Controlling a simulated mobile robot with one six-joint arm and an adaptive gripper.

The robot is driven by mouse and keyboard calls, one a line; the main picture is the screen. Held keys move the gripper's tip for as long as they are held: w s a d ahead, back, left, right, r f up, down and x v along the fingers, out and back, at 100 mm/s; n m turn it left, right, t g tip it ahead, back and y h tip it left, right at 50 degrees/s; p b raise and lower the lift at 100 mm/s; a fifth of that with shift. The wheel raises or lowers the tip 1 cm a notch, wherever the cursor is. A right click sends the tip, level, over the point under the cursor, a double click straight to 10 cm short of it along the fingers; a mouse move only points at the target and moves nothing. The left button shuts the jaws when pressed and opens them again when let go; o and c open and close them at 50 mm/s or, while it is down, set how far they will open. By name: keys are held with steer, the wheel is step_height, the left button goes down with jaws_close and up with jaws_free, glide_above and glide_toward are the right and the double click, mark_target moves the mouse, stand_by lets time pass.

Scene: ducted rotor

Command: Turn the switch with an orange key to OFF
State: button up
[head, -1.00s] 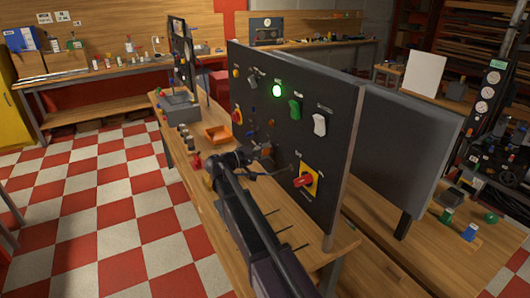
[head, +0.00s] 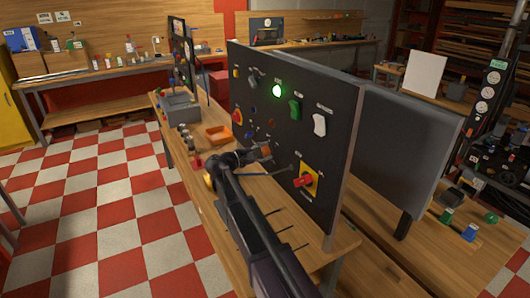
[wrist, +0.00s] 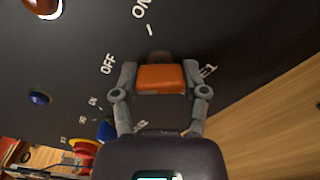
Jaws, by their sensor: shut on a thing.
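The orange key (wrist: 160,78) sits between the two fingers of my gripper (wrist: 158,84) in the wrist view. My gripper is shut on it, with a finger at each end of the key. The key stands at the dark panel face. White "OFF" (wrist: 107,64) shows up-left of it and "ON" (wrist: 141,9) above it. A partly hidden label lies to its right. Which mark the switch points to cannot be told. In the head view my gripper (head: 262,153) is at the panel (head: 300,75), and the key is mostly hidden there.
The panel also carries a lit green lamp (head: 277,91), a green switch (head: 295,110), a white switch (head: 319,124) and a red knob on a yellow plate (head: 303,181). An orange tray (head: 217,134) lies on the bench left of the panel.

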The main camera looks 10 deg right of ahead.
steer(key=shift+n, duration=0.4)
steer(key=o, duration=1.2)
steer(key=shift+c, duration=0.2)
steer(key=shift+a, duration=0.1)
steer(key=v, duration=1.2)
